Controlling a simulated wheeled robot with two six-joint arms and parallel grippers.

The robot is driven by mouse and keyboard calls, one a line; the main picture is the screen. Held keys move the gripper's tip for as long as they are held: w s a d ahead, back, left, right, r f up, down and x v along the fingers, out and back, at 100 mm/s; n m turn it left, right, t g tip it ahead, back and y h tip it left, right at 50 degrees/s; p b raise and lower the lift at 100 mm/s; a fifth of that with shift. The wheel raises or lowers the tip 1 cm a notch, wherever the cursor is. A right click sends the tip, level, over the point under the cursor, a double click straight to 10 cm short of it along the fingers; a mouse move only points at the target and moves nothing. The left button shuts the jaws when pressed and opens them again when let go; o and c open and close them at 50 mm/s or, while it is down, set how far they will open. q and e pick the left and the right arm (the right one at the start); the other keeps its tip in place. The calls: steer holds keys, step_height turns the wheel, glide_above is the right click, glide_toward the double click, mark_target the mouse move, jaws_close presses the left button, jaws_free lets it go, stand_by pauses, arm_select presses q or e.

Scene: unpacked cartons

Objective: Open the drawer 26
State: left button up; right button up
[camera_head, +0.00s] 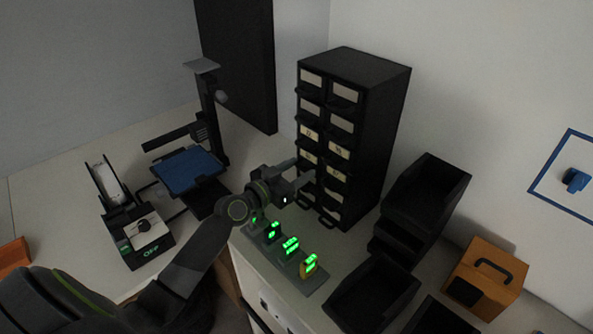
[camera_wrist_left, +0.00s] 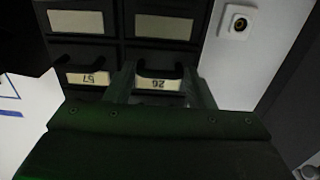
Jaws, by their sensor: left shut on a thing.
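The black drawer cabinet (camera_head: 380,125) stands upright at the back of the table, with two columns of labelled drawers. My left gripper (camera_head: 303,174) is at the lower part of its left column and hides the drawer front there. In the left wrist view the label appears upside down and reads 26, on drawer 26 (camera_wrist_left: 158,84). The fingers of my left gripper (camera_wrist_left: 160,88) lie on either side of that drawer's dark handle (camera_wrist_left: 160,70), shut on it. I cannot tell whether the drawer stands out from the cabinet. My right gripper is not in view.
Green-lit displays (camera_head: 290,244) stand in a row below the gripper. Black bins (camera_head: 425,195) and an orange box (camera_head: 487,277) are to the right. A stand with a blue plate (camera_head: 188,170) and a device reading OFF (camera_head: 150,235) are to the left.

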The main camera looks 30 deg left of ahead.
arm_select(q)
steer(key=shift+c, duration=1)
steer(key=b+v, duration=0.2)
steer(key=v, duration=0.8)
steer(key=o, duration=1.4)
steer(key=shift+c, duration=0.2)
steer(key=b+v, duration=0.1)
steer(key=v, duration=1.6)
steer(key=shift+s, duration=0.2)
